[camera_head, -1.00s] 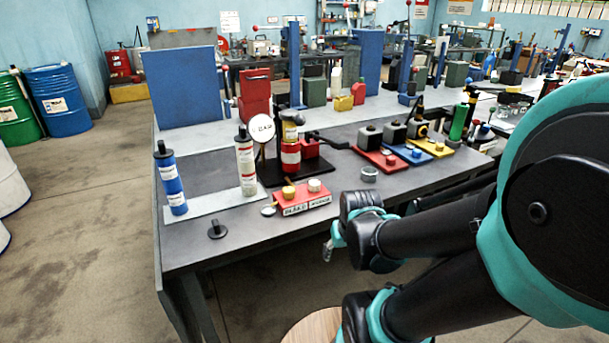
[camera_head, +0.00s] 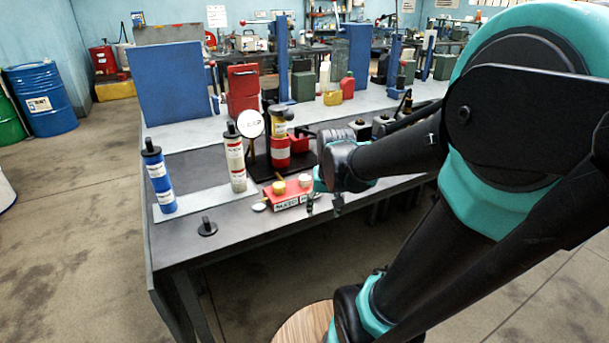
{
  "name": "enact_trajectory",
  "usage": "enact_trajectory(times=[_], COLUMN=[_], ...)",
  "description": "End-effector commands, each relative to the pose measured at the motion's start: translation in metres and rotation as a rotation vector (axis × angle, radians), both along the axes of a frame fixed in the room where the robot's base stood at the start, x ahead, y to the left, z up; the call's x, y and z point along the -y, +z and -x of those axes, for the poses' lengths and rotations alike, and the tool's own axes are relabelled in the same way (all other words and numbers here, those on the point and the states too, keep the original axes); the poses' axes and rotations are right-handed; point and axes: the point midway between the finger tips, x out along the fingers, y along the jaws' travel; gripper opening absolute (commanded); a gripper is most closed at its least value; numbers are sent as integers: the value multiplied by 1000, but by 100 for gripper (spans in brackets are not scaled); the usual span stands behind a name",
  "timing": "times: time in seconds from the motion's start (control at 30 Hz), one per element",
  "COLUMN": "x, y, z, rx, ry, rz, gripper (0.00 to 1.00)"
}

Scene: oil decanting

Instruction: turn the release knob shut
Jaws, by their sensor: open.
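A red block (camera_head: 292,200) with a white lettered front plate sits near the table's front edge. A yellow knob (camera_head: 279,187) and a whitish knob (camera_head: 305,181) stand on its top, and a small pale disc (camera_head: 260,207) is at its left end. I cannot tell which of these is the release knob, nor whether it is shut. My gripper (camera_head: 324,205) is open at the right end of the block, fingers pointing down. Whether it touches the block cannot be told. My arm reaches in from the right and hides the table behind it.
A blue bottle (camera_head: 161,180) and a white bottle (camera_head: 236,163) stand on a pale plate (camera_head: 200,202) to the left. A round gauge (camera_head: 250,124) and a red-and-yellow cylinder (camera_head: 280,140) stand behind the block. A small black piece (camera_head: 208,227) lies at the front edge.

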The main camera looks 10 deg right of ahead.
Motion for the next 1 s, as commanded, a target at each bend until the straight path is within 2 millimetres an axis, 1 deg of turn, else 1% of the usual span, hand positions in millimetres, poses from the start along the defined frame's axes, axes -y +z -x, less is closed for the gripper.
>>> enact_trajectory(times=[0.03,0.07,0.1,0.17,0.2,0.3,0.4,0.5,0.6,0.67,0.73,0.87,1.0], x=[-3,-5,-8,-12,-15,-21,-27,-30,-32,-32,-32,-32,-32], y=[25,39,57,86,105,147,180,200,209,208,203,184,156], z=[-24,-37,-52,-74,-86,-112,-127,-136,-139,-140,-140,-139,-140], rx=[-29,-47,-72,-109,-134,-186,-227,-252,-263,-266,-266,-265,-265], ry=[-45,-76,-120,-184,-227,-323,-399,-450,-474,-479,-481,-480,-479], rz=[-13,-20,-30,-41,-47,-55,-57,-57,-56,-56,-56,-56,-56], gripper=[55,55,55,55,55,55,55,55,55,55,55,55,55])
